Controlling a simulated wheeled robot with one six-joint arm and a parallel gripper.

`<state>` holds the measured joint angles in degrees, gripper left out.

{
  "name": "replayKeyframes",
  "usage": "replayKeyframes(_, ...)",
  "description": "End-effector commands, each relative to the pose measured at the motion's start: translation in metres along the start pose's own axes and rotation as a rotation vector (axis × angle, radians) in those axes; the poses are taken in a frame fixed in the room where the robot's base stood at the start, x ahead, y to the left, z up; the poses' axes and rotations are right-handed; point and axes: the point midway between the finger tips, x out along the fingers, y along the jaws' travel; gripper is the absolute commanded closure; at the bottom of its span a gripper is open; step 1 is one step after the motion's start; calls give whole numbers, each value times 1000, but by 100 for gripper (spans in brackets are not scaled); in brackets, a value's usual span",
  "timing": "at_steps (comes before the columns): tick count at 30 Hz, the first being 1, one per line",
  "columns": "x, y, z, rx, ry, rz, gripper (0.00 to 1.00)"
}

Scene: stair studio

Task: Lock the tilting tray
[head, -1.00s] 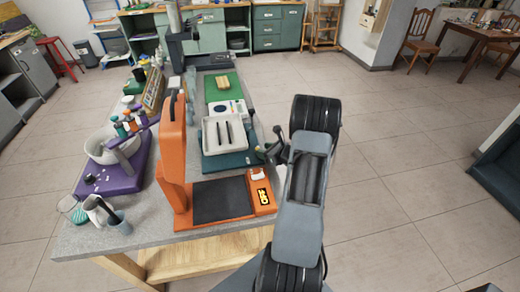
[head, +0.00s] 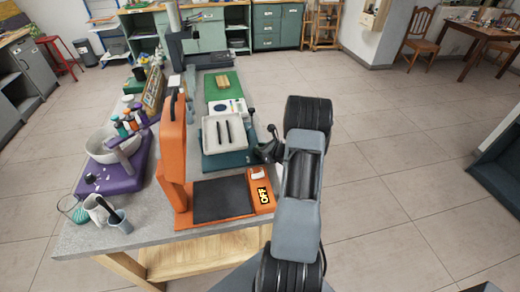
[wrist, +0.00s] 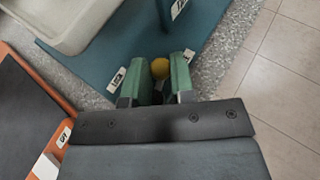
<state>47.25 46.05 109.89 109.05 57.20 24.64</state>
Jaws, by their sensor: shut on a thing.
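The tilting tray (head: 210,144) is a pale open tray with two dark rods lying in it. It sits on a teal base (head: 236,160) on the bench. In the wrist view the tray's corner (wrist: 65,38) and the teal base (wrist: 95,62) show at upper left. My gripper (head: 264,148) is at the right edge of the base. In the wrist view my gripper (wrist: 157,77) has green fingers closed on a yellow round knob (wrist: 160,68). What the knob is fixed to is hidden. Small white labels lie on the base, too small to read surely.
An orange press (head: 174,150) with a dark plate and an "OFF" panel stands in front of the tray. A purple board (head: 118,183) with a bowl is at left, cups (head: 118,221) at the front corner. A green board (head: 222,90) lies behind.

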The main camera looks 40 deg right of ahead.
Motion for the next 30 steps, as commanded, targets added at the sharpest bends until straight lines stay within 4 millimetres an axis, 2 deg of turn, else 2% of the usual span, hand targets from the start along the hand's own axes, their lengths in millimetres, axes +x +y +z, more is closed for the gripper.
replayKeyframes(1,0,0,0,0,0,0,92)
replayKeyframes(4,0,0,0,0,0,0,100)
replayKeyframes(14,1,0,-1,-27,-1,61,100)
replayKeyframes(30,5,6,-1,-206,0,492,100)
